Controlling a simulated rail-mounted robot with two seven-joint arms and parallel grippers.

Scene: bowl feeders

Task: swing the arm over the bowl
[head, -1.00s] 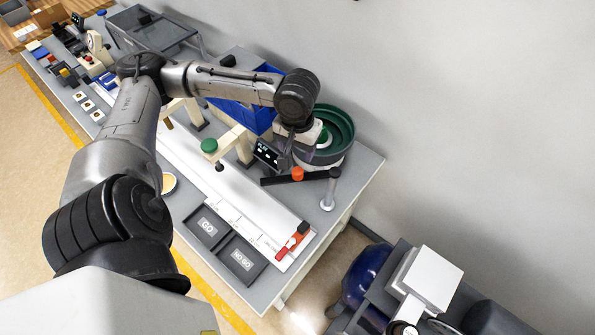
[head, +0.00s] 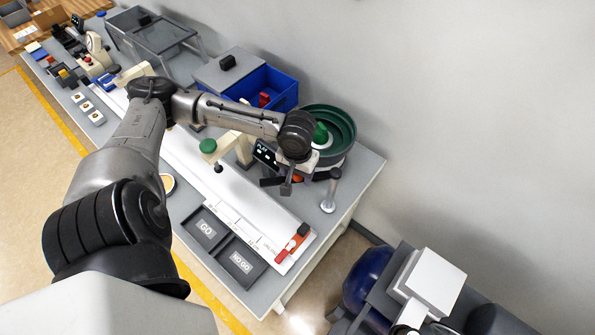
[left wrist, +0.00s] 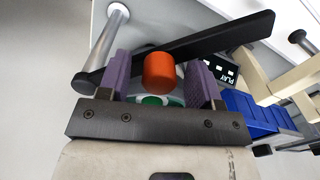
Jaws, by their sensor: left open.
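The green feeder bowl (head: 345,122) stands at the right end of the bench, with a green dome in its middle. A black swing arm (head: 268,182) reaches left from a silver post (head: 329,194) in front of the bowl. In the left wrist view the black arm (left wrist: 225,36) carries an orange knob (left wrist: 159,72), and the post (left wrist: 108,38) is at upper left. My left gripper (head: 289,184) is at the knob, which is mostly hidden in the head view. Its purple fingers are open, one on each side of the knob with gaps showing.
A PLAY screen (head: 266,154) and a cream bracket with green knob (head: 208,146) stand left of the bowl. A blue bin (head: 275,90) is behind. GO (head: 206,229) and NO GO (head: 241,262) trays lie at the front. The bench corner right of the post is clear.

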